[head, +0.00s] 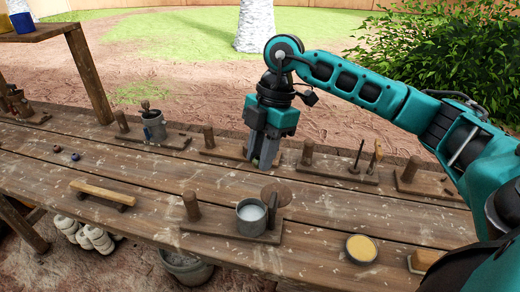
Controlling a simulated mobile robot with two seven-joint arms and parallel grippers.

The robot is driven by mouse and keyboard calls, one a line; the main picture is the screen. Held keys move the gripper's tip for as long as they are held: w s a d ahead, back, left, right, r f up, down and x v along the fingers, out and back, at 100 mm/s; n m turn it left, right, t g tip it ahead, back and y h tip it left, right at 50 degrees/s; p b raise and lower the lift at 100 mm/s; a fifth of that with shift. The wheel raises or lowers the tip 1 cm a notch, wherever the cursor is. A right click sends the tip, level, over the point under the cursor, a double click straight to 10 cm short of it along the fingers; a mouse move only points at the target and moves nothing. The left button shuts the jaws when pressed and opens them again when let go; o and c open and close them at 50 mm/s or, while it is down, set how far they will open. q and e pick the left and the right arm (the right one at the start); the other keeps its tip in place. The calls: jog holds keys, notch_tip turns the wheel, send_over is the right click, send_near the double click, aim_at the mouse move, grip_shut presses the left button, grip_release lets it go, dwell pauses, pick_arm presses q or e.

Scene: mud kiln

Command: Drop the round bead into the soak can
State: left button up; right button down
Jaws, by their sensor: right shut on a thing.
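My right gripper (264,160) points down over the middle of the table, shut on a small pale greenish thing low between its fingers. That thing is mostly hidden, and it fits the round bead. The soak can (252,228) looks to be the grey metal can with whitish liquid in it, open at the top, on a wooden stand in front of the gripper. A round brown lid stands tilted at its back right. The gripper is behind the can, apart from it. My left gripper is not in view.
A wooden bar (102,192) is at front left, a dish of yellow stuff (361,248) at front right. Peg stands and a can with tools (153,126) line the back edge.

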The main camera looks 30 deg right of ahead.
jog(key=shift+f, duration=0.35)
notch_tip(320, 180, down, 5)
jog(key=b, duration=0.3)
jog(key=c, duration=1.4)
grip_release()
jog(key=o, duration=0.6)
jog(key=shift+r, duration=0.15)
